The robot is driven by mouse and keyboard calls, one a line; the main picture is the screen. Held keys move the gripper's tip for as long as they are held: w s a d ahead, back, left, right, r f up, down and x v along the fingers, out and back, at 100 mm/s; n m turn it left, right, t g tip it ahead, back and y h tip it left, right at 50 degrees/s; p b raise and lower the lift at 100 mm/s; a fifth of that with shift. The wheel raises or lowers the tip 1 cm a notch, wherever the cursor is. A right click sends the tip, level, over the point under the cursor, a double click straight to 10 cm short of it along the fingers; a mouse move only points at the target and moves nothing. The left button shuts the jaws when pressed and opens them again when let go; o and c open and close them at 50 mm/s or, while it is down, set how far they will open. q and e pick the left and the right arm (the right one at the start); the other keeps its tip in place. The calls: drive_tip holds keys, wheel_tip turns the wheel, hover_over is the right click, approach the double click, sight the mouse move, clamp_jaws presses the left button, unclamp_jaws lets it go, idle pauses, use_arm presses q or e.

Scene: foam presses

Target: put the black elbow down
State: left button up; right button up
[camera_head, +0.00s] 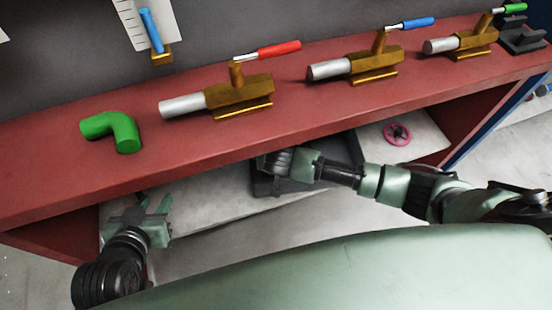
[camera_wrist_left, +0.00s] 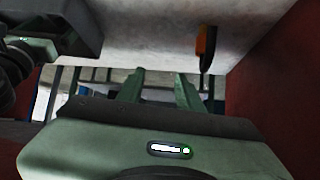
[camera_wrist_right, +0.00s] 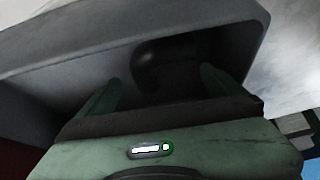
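The black elbow (camera_wrist_right: 170,65) is a dark, rounded shape in the right wrist view, inside a grey bin (camera_wrist_right: 60,40). My right gripper (camera_wrist_right: 162,82) reaches into this bin with its fingers spread wide, one on each side of the elbow. A gap shows between the left finger and the elbow; contact at the right finger is unclear. In the head view the bin (camera_head: 265,187) sits on the lower shelf, and my right arm hides the elbow. My left gripper (camera_head: 150,207) is open and empty in front of the bench.
A green elbow (camera_head: 115,130) lies on the red bench top (camera_head: 190,150), left of several brass presses (camera_head: 238,95) with coloured handles. A pink handwheel (camera_head: 397,134) lies on the shelf at right. An orange and black item (camera_wrist_left: 207,45) shows in the left wrist view.

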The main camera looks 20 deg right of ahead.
drive_tip(key=shift+r, duration=0.1)
drive_tip(key=shift+r, duration=0.3)
drive_tip(key=p+v, duration=0.3)
drive_tip(key=v, duration=0.3)
drive_tip(key=shift+r, duration=0.4)
drive_tip(key=shift+s+r, duration=0.35)
drive_tip(key=shift+r, duration=0.1)
use_arm(q)
drive_tip(key=s+a+f+g, duration=0.2)
drive_tip(key=s+g, duration=0.1)
drive_tip(key=s, duration=0.3)
drive_tip(key=s+a+f+g+y, duration=0.1)
drive_tip(key=s+a+f+g, duration=0.1)
drive_tip(key=s, duration=0.4)
drive_tip(key=shift+f+g+y, duration=0.3)
drive_tip(key=shift+f+g, duration=0.05)
drive_tip(key=shift+g, duration=0.45)
use_arm(e)
drive_tip(key=shift+a, duration=0.1)
